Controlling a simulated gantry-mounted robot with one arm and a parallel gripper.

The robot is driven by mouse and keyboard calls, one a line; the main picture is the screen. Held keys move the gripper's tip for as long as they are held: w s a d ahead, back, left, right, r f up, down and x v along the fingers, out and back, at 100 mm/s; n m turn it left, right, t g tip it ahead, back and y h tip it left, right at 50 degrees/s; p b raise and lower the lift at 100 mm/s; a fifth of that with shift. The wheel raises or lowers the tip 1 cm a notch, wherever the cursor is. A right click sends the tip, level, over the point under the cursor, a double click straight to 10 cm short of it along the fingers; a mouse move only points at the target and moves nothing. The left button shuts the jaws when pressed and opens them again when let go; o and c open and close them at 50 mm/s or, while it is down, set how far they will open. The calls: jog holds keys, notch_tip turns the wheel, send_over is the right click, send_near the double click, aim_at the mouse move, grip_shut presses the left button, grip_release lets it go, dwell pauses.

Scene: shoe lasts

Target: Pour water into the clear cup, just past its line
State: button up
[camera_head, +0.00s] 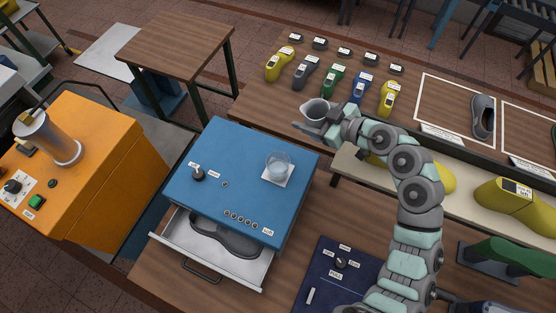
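The clear cup (279,163) stands upright on a white square pad (268,180) on top of the blue cabinet (225,150). Its lower part looks pale bluish; I cannot make out its line or a water level. My gripper (325,125) is beyond the cup and to its right, apart from it. It appears shut on a small grey jug (317,108), whose open mouth faces mostly upward. The contact between fingers and jug is partly hidden. No stream of water shows.
The cabinet's drawer (262,269) is open at the front with a dark sole-shaped thing (225,235) inside. A knob (198,174) stands left on the cabinet top. Several coloured shoe lasts (333,82) stand on the table behind. An orange machine (100,150) is at left.

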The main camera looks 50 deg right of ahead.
aim_at(313, 106)
jog(key=r, duration=0.3)
jog(key=shift+d+r+m+t+y, duration=0.25)
jog(key=shift+d+m+t+y, duration=0.05)
jog(key=shift+m+t, duration=0.1)
jog(key=shift+s+d+r+m+t+y, duration=0.15)
jog(key=shift+r+m+t+y, duration=0.25)
jog(key=shift+r, duration=0.6)
